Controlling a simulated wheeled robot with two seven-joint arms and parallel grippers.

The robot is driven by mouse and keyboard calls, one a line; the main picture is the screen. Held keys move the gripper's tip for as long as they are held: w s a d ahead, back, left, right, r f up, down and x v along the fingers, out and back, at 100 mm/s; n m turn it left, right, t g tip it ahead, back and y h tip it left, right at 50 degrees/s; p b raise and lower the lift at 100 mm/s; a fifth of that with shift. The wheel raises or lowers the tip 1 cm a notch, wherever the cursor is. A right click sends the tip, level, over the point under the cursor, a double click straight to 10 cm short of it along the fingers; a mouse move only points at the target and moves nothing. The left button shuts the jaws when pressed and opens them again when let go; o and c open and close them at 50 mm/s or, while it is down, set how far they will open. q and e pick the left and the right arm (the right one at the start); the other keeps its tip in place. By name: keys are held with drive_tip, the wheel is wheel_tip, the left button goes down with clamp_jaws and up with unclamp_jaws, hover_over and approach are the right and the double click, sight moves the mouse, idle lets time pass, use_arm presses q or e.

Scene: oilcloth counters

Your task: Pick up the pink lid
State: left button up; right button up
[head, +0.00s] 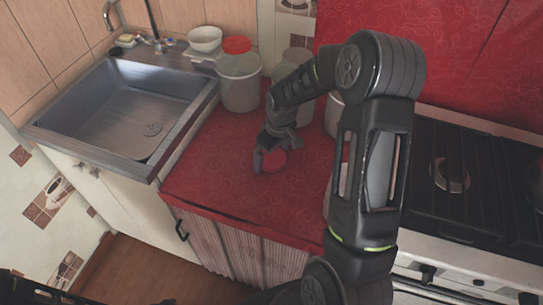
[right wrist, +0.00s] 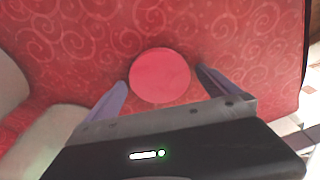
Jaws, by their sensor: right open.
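The pink lid (right wrist: 160,76) is a flat round disc lying on the red patterned oilcloth. In the head view the lid (head: 273,160) shows between and partly behind the fingers of my right gripper. My right gripper (head: 268,158) is open and low over the counter, with nothing held. In the right wrist view its two fingers (right wrist: 163,82) stand apart, one near each side of the lid, and I see no clear contact. My left gripper is not in view.
The red counter (head: 225,185) is clear left of the gripper. A metal sink (head: 125,110) is at the left and a black stove (head: 470,175) at the right. A white container with a red top (head: 240,85) and white bowls (head: 204,39) stand at the back.

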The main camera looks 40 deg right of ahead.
drive_tip(key=shift+c, duration=0.2)
idle(0.4)
drive_tip(key=c, duration=1.2)
